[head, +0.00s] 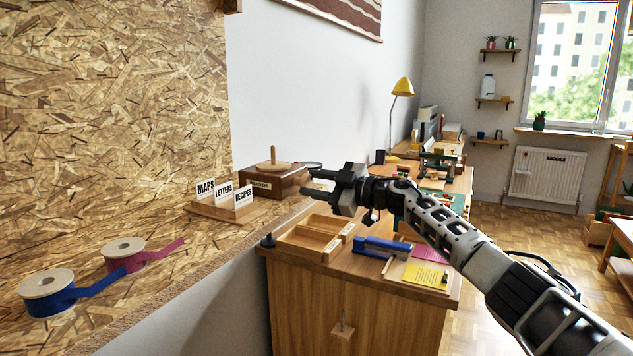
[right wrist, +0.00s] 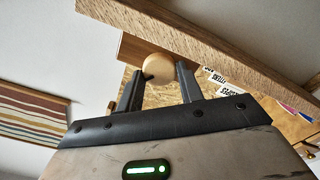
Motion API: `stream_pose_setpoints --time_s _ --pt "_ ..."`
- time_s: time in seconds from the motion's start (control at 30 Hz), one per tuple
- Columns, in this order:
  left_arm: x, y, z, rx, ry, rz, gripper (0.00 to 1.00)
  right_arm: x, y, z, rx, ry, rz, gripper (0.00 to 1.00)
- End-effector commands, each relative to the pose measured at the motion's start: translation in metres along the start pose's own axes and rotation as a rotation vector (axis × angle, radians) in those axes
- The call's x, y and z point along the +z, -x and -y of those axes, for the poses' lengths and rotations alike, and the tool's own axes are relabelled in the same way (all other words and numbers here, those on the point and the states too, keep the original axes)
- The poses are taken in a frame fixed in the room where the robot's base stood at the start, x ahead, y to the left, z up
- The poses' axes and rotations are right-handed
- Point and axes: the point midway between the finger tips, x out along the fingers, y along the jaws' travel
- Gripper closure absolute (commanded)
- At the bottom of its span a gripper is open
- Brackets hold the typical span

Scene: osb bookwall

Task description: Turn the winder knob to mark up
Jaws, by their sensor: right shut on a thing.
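A dark wooden box (head: 270,183) with a small label on its front stands on the board ledge. A pale wooden disc with an upright peg (head: 273,163) sits on its top. My right gripper (head: 318,182) reaches in from the right to the box's right end. In the right wrist view its two fingers (right wrist: 158,80) are on either side of a round pale wooden knob (right wrist: 157,66), shut on it. The head view hides the knob behind the gripper. I cannot see any mark on the knob. My left gripper is in neither view.
Letter cards in a wooden holder (head: 222,210) stand left of the box. Blue (head: 47,290) and pink (head: 125,254) ribbon rolls lie nearer. Below my arm, a cabinet top holds a divided wooden tray (head: 297,241) and a blue stapler (head: 382,246).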

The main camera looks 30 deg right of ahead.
Motion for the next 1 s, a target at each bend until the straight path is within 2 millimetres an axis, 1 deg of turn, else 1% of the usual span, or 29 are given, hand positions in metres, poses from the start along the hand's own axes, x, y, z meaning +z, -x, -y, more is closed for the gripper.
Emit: stream_pose_setpoints --time_s 0.33,0.37,0.4,0.43,0.8,0.9,1.0 --pt "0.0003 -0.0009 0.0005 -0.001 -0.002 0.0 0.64 0.0 -0.0002 0.0006 -0.001 0.0 -0.001 0.86" --pt "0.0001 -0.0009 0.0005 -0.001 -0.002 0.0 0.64 0.0001 -0.0002 0.0006 -0.001 0.0 -0.001 0.55" --pt "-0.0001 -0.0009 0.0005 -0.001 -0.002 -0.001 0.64 0.0 -0.0002 0.0006 -0.001 0.0 -0.001 0.44" --pt "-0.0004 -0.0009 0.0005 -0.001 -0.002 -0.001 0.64 0.0 -0.0002 0.0006 -0.001 0.0 -0.001 0.41" --pt "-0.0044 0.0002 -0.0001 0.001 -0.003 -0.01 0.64 0.0003 -0.0002 0.0007 -0.001 0.0 0.0 0.41" --pt "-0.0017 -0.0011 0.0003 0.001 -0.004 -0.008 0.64 0.0011 -0.0002 0.0011 -0.001 -0.012 0.0 0.41" --pt "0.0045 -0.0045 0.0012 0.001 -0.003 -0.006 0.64 0.0025 -0.0002 0.002 -0.001 -0.06 0.0 0.41"
